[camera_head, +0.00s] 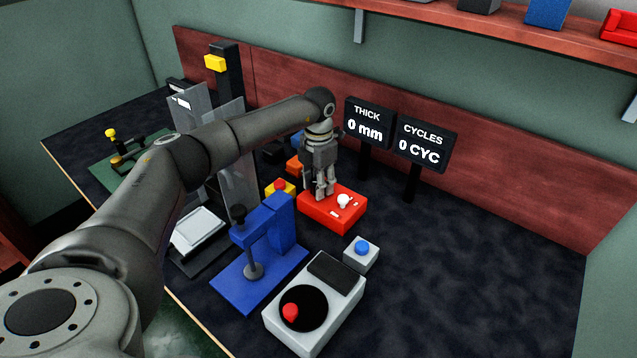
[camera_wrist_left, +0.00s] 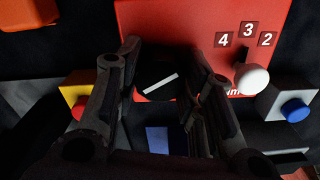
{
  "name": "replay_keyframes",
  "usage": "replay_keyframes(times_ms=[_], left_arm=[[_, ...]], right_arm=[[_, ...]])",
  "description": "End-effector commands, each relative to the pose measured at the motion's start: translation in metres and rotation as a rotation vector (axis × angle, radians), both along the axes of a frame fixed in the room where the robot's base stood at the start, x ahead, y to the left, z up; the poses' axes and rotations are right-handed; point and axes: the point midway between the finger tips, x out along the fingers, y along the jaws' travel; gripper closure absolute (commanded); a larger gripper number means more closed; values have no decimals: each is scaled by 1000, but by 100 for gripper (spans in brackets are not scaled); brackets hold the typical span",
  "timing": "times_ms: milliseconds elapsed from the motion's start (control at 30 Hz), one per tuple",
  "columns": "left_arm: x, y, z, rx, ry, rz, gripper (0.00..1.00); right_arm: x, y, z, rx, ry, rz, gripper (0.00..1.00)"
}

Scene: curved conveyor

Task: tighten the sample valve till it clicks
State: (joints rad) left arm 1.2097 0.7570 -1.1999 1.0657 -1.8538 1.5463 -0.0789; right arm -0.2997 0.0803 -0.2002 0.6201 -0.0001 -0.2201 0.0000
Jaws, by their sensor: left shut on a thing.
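The red box (camera_head: 350,222) stands mid-bench, and its face (camera_wrist_left: 180,30) fills the top of the left wrist view. On it is a black round knob (camera_wrist_left: 152,68) with a white pointer line; no label naming it the sample valve is readable. My left gripper (camera_head: 323,192) points down over the left part of the box. In the left wrist view its two fingers (camera_wrist_left: 158,84) are on either side of the knob, shut on it. The knob is hidden in the head view. My right gripper is not in view.
Beside the knob is a white ball lever (camera_wrist_left: 253,77) with labels 4, 3 and 2. A yellow box with a red button (camera_head: 280,186), a blue press (camera_head: 262,262) and a blue-button box (camera_head: 360,255) stand close. Displays read THICK 0 mm (camera_head: 367,124) and CYCLES 0 CYC (camera_head: 423,143).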

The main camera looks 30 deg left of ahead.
Motion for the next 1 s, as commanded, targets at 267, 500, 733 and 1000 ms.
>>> replay_keyframes(times_ms=[267, 500, 733, 1000], left_arm=[[1, 0, 1, 0, -3, 2, 42], [0, 0, 1, 0, -2, 1, 42], [2, 0, 23, 0, -6, 1, 42], [1, 0, 81, 0, -6, 2, 42]], right_arm=[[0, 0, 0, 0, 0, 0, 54], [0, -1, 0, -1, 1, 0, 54], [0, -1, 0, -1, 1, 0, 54], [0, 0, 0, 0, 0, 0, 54]])
